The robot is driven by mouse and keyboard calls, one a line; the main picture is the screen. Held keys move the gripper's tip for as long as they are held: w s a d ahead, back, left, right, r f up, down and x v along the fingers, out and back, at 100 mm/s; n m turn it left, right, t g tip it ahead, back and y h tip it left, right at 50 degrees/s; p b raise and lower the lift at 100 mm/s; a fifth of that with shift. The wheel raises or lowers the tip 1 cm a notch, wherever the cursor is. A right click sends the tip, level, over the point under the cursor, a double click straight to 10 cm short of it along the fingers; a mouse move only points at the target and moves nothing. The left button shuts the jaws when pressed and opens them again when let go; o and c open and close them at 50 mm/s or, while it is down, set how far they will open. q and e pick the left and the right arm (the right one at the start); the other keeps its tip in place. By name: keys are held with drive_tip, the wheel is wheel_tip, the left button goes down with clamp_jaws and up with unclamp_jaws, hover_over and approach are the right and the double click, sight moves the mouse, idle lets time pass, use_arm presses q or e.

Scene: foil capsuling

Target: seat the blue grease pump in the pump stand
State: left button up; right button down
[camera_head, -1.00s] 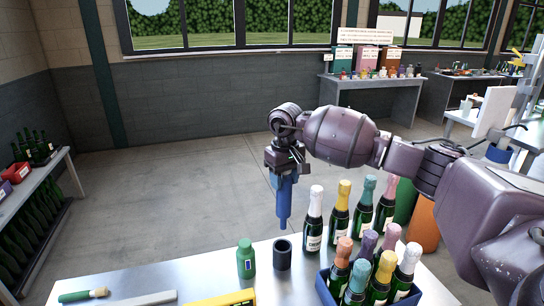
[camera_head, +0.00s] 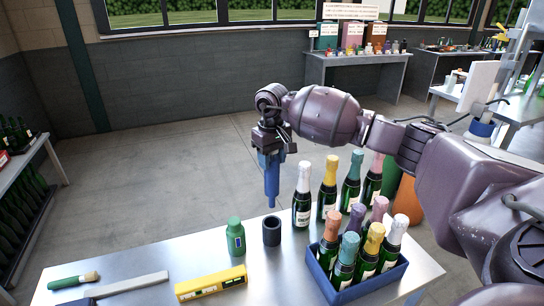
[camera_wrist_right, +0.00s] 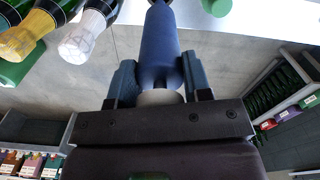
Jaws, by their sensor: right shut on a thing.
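The blue grease pump (camera_head: 271,178) hangs upright, nozzle down, from my right gripper (camera_head: 269,150), which is shut on its upper part. The wrist view also shows the pump (camera_wrist_right: 160,50) between the two fingers of the gripper (camera_wrist_right: 158,85). The pump stand looks to be the dark, open-topped cup (camera_head: 272,232) on the table. The pump's tip is above the cup's rim and apart from it, close to in line with it in the head view. In the wrist view the tip's far end is cut off at the top edge. My left gripper is out of view.
A green bottle (camera_head: 236,238) stands just left of the cup. Foiled bottles (camera_head: 303,196) stand close on the right, and a blue crate (camera_head: 352,290) holds several more. A yellow box (camera_head: 211,283) and a brush (camera_head: 74,281) lie at the front left of the table.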

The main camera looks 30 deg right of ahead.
sight(272, 201)
drive_tip(key=shift+f+b, duration=0.6)
drive_tip(key=shift+f, duration=1.1)
drive_tip(key=shift+f+b, duration=0.4)
drive_tip(key=shift+f, duration=0.8)
drive_tip(key=shift+f+b, duration=2.75)
drive_tip(key=shift+f, duration=0.8)
drive_tip(key=shift+f+b, duration=0.35)
drive_tip(key=shift+f, duration=0.1)
use_arm(q)
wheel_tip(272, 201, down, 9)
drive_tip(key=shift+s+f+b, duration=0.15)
drive_tip(key=shift+b, duration=0.15)
use_arm(e)
drive_tip(key=shift+f, duration=0.45)
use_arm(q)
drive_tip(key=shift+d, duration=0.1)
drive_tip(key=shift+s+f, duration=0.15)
use_arm(e)
drive_tip(key=c, duration=0.9)
unclamp_jaws()
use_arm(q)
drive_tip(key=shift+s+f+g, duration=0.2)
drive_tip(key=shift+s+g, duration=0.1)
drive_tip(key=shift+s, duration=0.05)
use_arm(e)
drive_tip(key=o, duration=0.4)
drive_tip(key=shift+f, duration=0.1)
